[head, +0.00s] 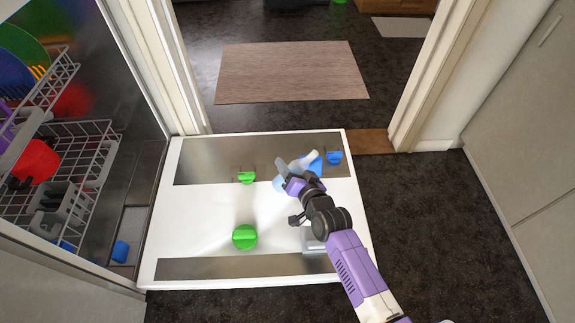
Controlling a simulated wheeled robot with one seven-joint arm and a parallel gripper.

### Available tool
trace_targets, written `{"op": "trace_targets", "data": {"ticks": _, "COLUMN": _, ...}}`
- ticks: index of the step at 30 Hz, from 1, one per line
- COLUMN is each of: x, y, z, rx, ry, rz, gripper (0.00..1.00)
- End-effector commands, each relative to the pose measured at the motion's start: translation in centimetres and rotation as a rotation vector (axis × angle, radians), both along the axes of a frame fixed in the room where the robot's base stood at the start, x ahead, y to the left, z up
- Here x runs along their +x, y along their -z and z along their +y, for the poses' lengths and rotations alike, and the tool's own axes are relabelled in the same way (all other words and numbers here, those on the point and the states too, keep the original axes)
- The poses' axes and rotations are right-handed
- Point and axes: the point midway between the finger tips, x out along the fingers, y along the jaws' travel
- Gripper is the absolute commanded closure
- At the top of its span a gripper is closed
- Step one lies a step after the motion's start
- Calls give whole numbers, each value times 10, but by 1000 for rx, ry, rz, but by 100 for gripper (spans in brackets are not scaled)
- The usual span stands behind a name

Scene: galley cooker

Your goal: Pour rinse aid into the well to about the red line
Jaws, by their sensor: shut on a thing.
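The dishwasher door (200,215) lies open and flat, white with grey metal bands. My gripper (292,184), at the end of my purple and dark arm, is over the door's right half. It is shut on what looks like the rinse aid bottle (303,162), pale with a blue part (316,167), which appears tilted. The gripper hides part of the bottle. A blue cap (333,157) is on the door just right of the bottle. I cannot make out the well, the red line or any liquid. A grey fitting (318,240) is partly hidden behind my arm.
A small green knob (246,177) and a larger green knob (244,237) stand on the door. At left are wire racks (85,165) with coloured dishes and a red bowl (36,160). Dark floor (440,230) is clear at right; a mat (290,72) lies beyond the doorway.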

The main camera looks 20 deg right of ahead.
Motion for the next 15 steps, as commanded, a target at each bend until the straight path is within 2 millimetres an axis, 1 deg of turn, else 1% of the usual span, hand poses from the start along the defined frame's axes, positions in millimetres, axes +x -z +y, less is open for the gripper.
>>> {"op": "trace_targets", "data": {"ticks": 1, "x": 1, "y": -10, "z": -1, "rx": -8, "ry": 3, "rz": 4, "gripper": 100}}
{"op": "trace_targets", "data": {"ticks": 15, "x": 0, "y": -4, "z": -6, "rx": -69, "ry": 25, "rz": 12, "gripper": 100}}
